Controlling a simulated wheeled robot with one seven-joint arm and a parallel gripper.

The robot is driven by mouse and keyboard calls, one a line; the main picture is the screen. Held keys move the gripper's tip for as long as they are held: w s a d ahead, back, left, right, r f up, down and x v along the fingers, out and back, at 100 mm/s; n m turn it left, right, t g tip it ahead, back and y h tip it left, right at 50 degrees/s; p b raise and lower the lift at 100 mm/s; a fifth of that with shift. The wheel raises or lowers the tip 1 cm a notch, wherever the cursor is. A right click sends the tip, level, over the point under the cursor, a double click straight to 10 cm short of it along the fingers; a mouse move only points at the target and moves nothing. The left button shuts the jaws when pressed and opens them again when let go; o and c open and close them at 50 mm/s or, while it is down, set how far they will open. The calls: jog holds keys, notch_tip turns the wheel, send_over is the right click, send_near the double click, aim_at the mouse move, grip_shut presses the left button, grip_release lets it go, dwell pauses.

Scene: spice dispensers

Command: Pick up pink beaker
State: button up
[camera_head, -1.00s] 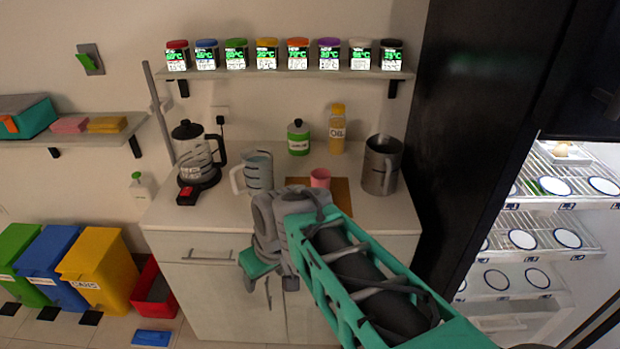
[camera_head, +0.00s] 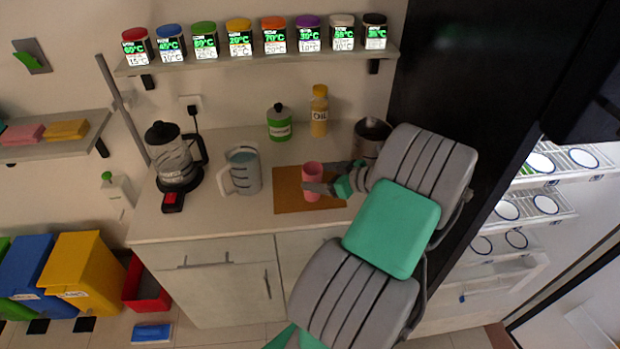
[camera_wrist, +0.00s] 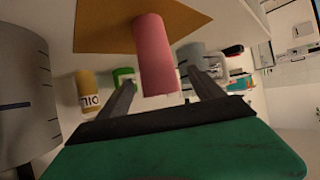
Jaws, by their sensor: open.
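The pink beaker (camera_head: 312,181) stands on a brown board (camera_head: 285,203) on the counter. It also shows in the wrist view (camera_wrist: 154,52), where the picture is upside down and the beaker lies between the two fingers. My gripper (camera_head: 326,178) is open, with its fingers reaching from the right to either side of the beaker. In the wrist view my gripper (camera_wrist: 160,97) shows one finger on each side of the beaker, with visible gaps. I cannot see any finger touching it.
A metal pitcher (camera_head: 369,138) stands close behind my wrist. A green-labelled jar (camera_head: 279,124) and an oil bottle (camera_head: 319,112) stand at the back. The spice shelf (camera_head: 260,60) hangs above.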

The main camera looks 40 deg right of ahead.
jog(key=x, duration=0.3)
jog(key=shift+w+f+p, duration=0.25)
jog(key=shift+w+p, duration=0.05)
jog(key=shift+p, duration=0.1)
jog(key=shift+d, duration=0.1)
jog(key=c, duration=1.6)
